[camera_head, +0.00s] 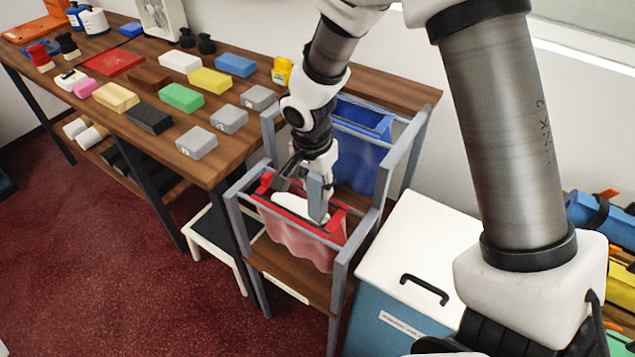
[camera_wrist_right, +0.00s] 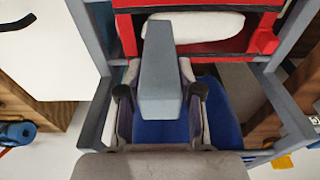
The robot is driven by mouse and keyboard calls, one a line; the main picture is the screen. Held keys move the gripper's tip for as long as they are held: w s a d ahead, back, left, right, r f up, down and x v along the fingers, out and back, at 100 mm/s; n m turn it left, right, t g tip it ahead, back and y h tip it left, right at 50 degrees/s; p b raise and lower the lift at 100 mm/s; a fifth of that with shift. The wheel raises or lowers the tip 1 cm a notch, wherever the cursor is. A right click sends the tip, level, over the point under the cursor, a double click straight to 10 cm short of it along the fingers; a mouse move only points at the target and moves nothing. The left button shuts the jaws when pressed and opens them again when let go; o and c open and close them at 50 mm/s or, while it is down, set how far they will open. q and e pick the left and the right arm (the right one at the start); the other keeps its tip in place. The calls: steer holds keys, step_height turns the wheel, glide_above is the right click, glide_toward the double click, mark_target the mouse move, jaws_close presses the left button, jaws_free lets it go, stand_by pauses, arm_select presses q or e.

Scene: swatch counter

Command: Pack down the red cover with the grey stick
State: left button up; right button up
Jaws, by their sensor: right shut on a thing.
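The red cover (camera_head: 290,240) hangs as a see-through bag from a red rim in the front bay of a grey rack. A white, pillow-like thing (camera_head: 297,207) lies in its mouth; it also shows in the wrist view (camera_wrist_right: 205,25). My right gripper (camera_head: 316,172) is above the bag, shut on the grey stick (camera_head: 317,199). The stick points down at the right end of the white thing; I cannot tell if they touch. In the wrist view the stick (camera_wrist_right: 160,75) juts out between the fingers and overlaps the white thing. My left gripper is not in view.
A blue bag (camera_head: 357,150) hangs in the rack's rear bay. The grey rack (camera_head: 340,275) has side posts and rails close around the gripper. A white-lidded bin (camera_head: 410,240) stands at right. The wooden counter (camera_head: 225,165) at left carries several coloured blocks.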

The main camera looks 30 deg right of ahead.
steer(key=shift+r+p, duration=4.2)
steer(key=shift+r, duration=1.4)
steer(key=shift+f, duration=0.1)
steer(key=shift+s, duration=0.1)
